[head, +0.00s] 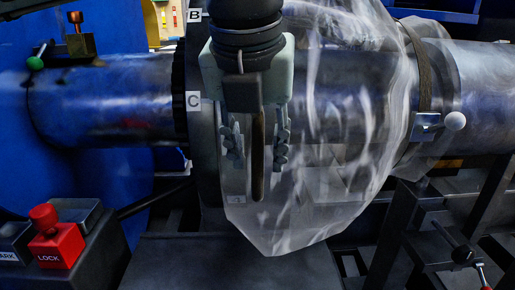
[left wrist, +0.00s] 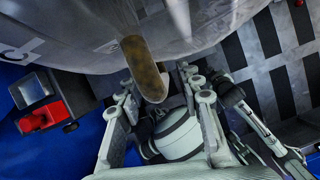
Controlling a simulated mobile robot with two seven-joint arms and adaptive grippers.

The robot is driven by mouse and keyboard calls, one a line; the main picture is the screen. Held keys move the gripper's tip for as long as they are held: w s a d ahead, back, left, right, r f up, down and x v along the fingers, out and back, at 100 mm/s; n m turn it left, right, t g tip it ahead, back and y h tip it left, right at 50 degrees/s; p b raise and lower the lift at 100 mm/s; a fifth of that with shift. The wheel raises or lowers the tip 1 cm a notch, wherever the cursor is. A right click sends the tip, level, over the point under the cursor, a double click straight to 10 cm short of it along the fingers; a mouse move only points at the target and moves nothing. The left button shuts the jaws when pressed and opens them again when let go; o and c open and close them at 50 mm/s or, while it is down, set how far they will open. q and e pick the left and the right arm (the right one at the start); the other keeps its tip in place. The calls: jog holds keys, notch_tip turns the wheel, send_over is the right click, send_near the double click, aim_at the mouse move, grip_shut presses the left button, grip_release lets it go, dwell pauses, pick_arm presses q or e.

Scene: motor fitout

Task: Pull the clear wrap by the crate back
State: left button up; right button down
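The clear wrap (head: 345,150) hangs around the large horizontal cylinder, bulging and loose, with its lower edge sagging to a point. A brown rounded tab (head: 258,180) hangs at the wrap's left side; it also shows in the left wrist view (left wrist: 143,65). My left gripper (head: 259,150) is in front of the wrap's left part. Its fingers are apart, one on each side of the tab in the head view. In the left wrist view the tab's end reaches toward the gap between the fingertips (left wrist: 163,95); no contact is clear. My right gripper is not identifiable.
A brown strap (head: 424,70) with a metal buckle (head: 427,124) and white knob (head: 455,120) circles the wrap's right end. A red LOCK button (head: 56,240) stands at lower left. Dark metal framework (head: 420,225) lies at lower right. No crate is clearly identifiable.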

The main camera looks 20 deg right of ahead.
pick_arm(q)
grip_shut()
dwell(0.4)
